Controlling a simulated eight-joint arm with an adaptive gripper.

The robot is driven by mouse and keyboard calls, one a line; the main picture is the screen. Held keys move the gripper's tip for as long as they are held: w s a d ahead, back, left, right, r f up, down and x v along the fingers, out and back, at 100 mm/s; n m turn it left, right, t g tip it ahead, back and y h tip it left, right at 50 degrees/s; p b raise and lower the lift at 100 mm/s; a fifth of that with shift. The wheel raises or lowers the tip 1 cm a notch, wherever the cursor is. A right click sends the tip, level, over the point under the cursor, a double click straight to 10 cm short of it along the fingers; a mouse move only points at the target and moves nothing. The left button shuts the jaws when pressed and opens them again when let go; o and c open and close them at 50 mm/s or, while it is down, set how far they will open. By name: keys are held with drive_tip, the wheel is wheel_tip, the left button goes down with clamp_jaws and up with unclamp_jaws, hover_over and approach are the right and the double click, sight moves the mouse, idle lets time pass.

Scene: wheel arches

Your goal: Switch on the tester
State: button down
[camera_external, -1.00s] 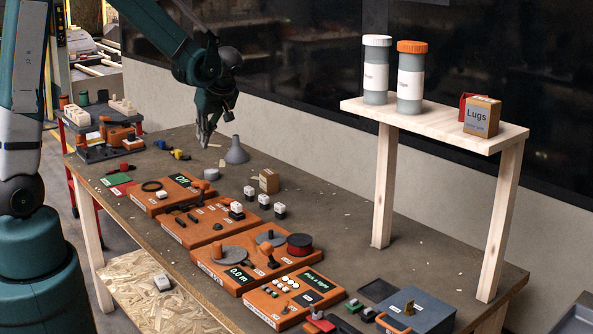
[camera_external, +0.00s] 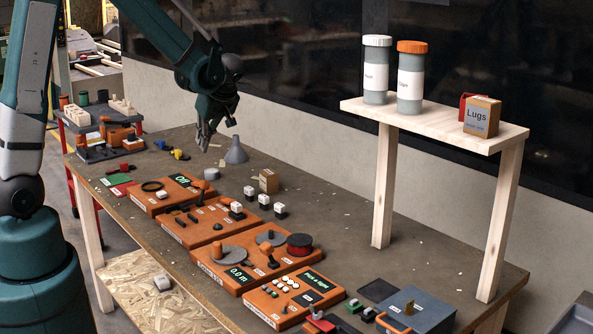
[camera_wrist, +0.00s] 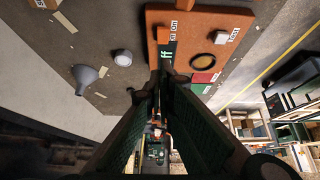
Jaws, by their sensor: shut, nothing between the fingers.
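A dark ring (camera_wrist: 222,37) and red and green patches lie to the right. My gripper (camera_external: 203,145) is shut and empty, above the bench behind the tester and apart from it. In the wrist view my gripper's fingers (camera_wrist: 163,88) cover part of the display.
A grey funnel (camera_external: 236,152) and a small grey cylinder (camera_external: 211,174) stand behind the tester. More orange boxes (camera_external: 215,222) line the bench to the right. A wooden shelf (camera_external: 440,122) with two jars and a Lugs box stands at the right.

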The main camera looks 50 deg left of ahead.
drive_tip(key=b+x, duration=0.1)
drive_tip(key=x, duration=0.7)
drive_tip(key=shift+a+f, duration=0.2)
drive_tip(key=shift+f, duration=0.15)
drive_tip(key=shift+d+f, duration=0.25)
drive_tip(key=shift+f, duration=0.7)
drive_tip(key=shift+d+f, duration=0.2)
drive_tip(key=shift+f, duration=0.8)
drive_tip(key=shift+f+b, duration=0.1)
drive_tip(key=shift+b, duration=0.25)
drive_tip(key=shift+d+f+y+b, duration=0.35)
drive_tip(key=shift+f+y+b, duration=0.25)
drive_tip(key=shift+b, duration=0.5)
drive_tip(key=shift+r, duration=0.3)
drive_tip(key=shift+a, duration=0.15)
drive_tip(key=shift+a+r, duration=0.15)
drive_tip(key=shift+a, duration=0.5)
